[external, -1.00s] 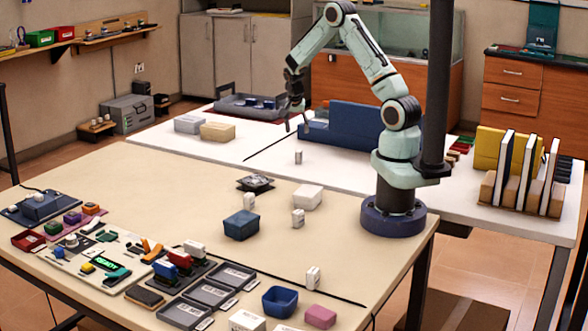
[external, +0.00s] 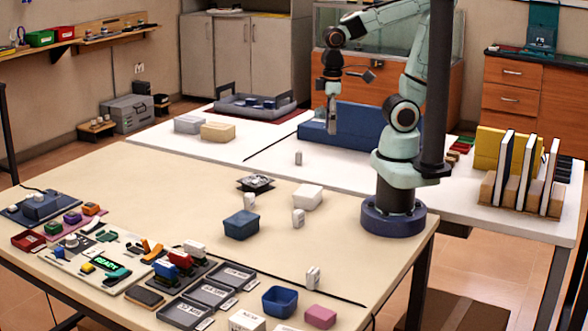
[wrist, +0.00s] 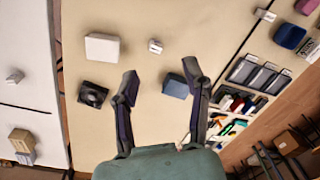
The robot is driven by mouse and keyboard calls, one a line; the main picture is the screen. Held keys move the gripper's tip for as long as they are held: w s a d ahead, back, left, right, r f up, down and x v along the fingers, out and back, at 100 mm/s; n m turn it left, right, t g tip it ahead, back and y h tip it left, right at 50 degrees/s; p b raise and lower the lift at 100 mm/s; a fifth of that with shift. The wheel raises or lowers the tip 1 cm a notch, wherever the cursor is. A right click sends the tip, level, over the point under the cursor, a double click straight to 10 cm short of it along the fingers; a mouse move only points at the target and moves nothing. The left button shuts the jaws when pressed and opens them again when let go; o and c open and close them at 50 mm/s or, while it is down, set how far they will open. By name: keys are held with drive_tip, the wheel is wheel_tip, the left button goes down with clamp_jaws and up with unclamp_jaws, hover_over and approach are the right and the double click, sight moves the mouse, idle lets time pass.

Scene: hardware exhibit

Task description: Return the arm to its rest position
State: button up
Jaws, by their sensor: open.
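My arm stands on its dark blue base (external: 393,215) at the right end of the beige table (external: 160,205). My gripper (external: 332,128) hangs from the bent arm, high up and in front of the long blue block (external: 360,122) in the external view. In the wrist view my gripper (wrist: 161,74) has its two fingers spread, with nothing between them. The fingers point out over the table, well above its objects.
The white box (external: 308,197), blue box (external: 241,225) and dark fan-like part (external: 255,183) stand on the table, apart from the gripper. Black trays (external: 210,292) and small parts crowd its front left. A dark post (external: 438,90) rises close beside my arm.

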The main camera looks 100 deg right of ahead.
drive_tip(key=s+a+n, duration=0.1)
drive_tip(key=s, duration=0.1)
drive_tip(key=s+a+n, duration=0.2)
drive_tip(key=shift+s+a+g, duration=0.1)
drive_tip(key=shift+s+g, duration=0.1)
drive_tip(key=shift+g, duration=0.1)
